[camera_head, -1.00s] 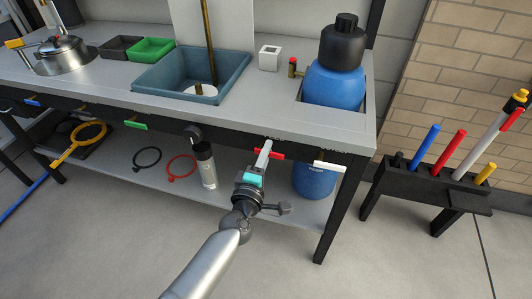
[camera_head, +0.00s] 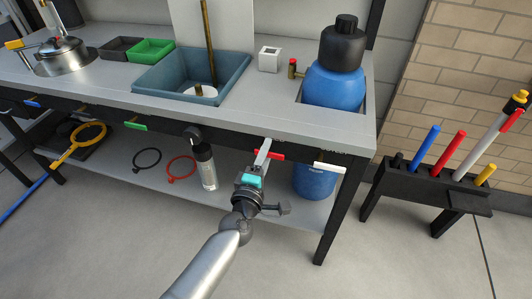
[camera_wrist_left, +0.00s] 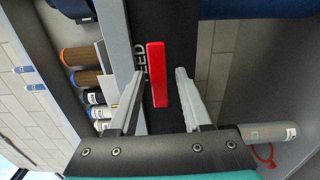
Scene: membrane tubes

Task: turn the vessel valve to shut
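Lever handles line the bench's front edge: a red one (camera_head: 271,156), a white one (camera_head: 329,167), a green one (camera_head: 136,124) and a blue one (camera_head: 32,103). The red handle also shows in the left wrist view (camera_wrist_left: 157,75), beside lettering partly hidden that seems to end in "EED". I cannot read which handle is marked as the vessel valve. My left gripper (camera_head: 263,148) is at the red handle. In the wrist view its fingers (camera_wrist_left: 160,85) are apart, one on each side of the handle with visible gaps. My right gripper is out of view.
A blue vessel with a black cap (camera_head: 335,85) sits in the bench top, with a brass fitting (camera_head: 292,68) beside it. A sink (camera_head: 160,87) is to the left. A black rack (camera_head: 420,185) stands at right.

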